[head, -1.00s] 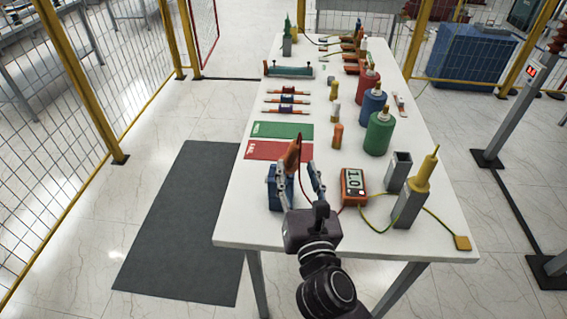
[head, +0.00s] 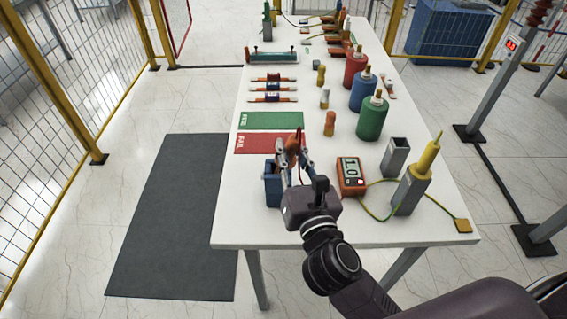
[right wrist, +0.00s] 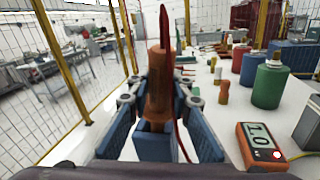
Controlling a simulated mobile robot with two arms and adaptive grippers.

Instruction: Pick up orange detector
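The orange detector (head: 292,147) stands upright in a blue holder (head: 272,187) near the left front of the white table. In the right wrist view its orange-brown handle (right wrist: 160,85) has a thin red tip pointing up, and a red cable runs down beside it. My right gripper (head: 294,163) has its fingers on both sides of the handle, close against it, just above the blue holder (right wrist: 155,142). The fingers partly hide the detector and holder in the head view. My left gripper is not in view.
An orange meter reading 1.0 (head: 351,176) lies to the right of my gripper. A grey stand with a yellow probe (head: 412,185) is farther right. Red (head: 268,143) and green (head: 272,120) mats, an orange cylinder (head: 329,123) and coloured bottles stand beyond.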

